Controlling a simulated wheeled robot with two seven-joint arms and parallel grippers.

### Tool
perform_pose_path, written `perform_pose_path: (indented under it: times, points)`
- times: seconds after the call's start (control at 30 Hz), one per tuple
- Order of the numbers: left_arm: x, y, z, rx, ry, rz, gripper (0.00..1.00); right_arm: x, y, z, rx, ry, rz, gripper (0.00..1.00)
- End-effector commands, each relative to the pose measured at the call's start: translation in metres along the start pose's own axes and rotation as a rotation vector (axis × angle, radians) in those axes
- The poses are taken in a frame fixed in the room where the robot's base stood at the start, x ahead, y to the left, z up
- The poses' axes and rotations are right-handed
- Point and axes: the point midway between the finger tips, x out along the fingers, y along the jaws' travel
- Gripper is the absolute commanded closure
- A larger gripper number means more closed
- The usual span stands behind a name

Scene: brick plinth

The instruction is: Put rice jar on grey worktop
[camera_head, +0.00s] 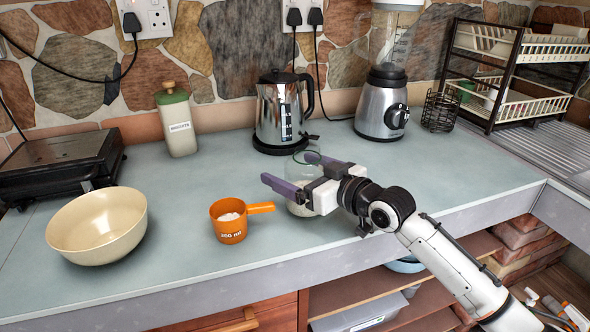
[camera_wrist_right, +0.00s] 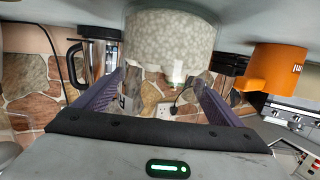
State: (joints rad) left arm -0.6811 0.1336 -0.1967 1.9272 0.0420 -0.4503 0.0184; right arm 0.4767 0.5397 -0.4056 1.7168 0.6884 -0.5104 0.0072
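The rice jar (camera_head: 299,209) is a clear glass jar with pale grains in its lower part. It stands upright at the middle of the grey-blue worktop (camera_head: 190,225), in front of the kettle. My right gripper (camera_head: 287,169) comes in from the right with its two purple fingers spread, one on the near side of the jar and one on the far side. In the upside-down right wrist view the jar (camera_wrist_right: 170,38) fills the top middle, beyond the fingertips (camera_wrist_right: 159,76). I cannot tell whether the fingers touch the glass. My left gripper is not in view.
An orange measuring cup (camera_head: 229,233) and a cream bowl (camera_head: 98,228) stand left of the jar. Behind are a kettle (camera_head: 280,115), a green-lidded bottle (camera_head: 178,125) and a blender (camera_head: 384,104). A dish rack (camera_head: 520,95) is at right. Worktop right of my gripper is clear.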

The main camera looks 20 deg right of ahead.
Motion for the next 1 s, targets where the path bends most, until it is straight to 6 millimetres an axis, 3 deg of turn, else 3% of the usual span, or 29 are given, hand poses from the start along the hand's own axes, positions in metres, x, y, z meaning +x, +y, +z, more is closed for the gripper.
perform_pose_path:
  times: [0.27, 0.7, 1.0]
  points:
    - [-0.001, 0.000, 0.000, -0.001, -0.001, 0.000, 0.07, -0.008, 0.001, -0.001, -0.001, -0.001, 0.001, 0.10]
    - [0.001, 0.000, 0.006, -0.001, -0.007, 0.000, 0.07, -0.097, 0.000, 0.000, -0.002, -0.004, 0.000, 0.10]
    - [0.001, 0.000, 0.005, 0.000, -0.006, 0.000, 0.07, -0.120, 0.000, -0.002, 0.000, 0.000, 0.000, 0.10]
